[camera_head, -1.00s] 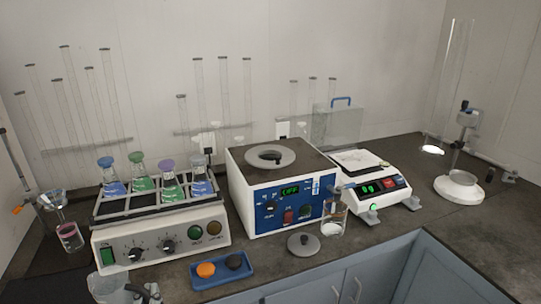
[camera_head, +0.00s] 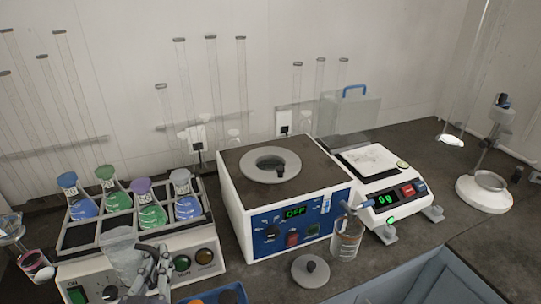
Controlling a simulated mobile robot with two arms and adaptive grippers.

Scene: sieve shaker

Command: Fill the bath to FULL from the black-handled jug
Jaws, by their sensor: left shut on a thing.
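The bath (camera_head: 228,196) is a white box with a blue front panel and a display reading OFF. A grey ring (camera_head: 272,156) surrounds the open round hole in its top; the water level inside cannot be made out. A pale strip (camera_head: 326,203) is at the panel's right. My left gripper (camera_head: 146,262) is at the lower left, shut on a clear jug (camera_head: 119,250). The jug is roughly upright, in front of the shaker and left of the bath. My gripper hides its handle, so the handle's colour cannot be told. My right gripper is out of view.
A shaker (camera_head: 195,259) with several coloured flasks stands left of the bath. A grey lid (camera_head: 310,270) and a blue-handled clear jug (camera_head: 346,240) are in front of the bath. A balance (camera_head: 385,195) stands right. A blue tray (camera_head: 232,293) lies at the front edge.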

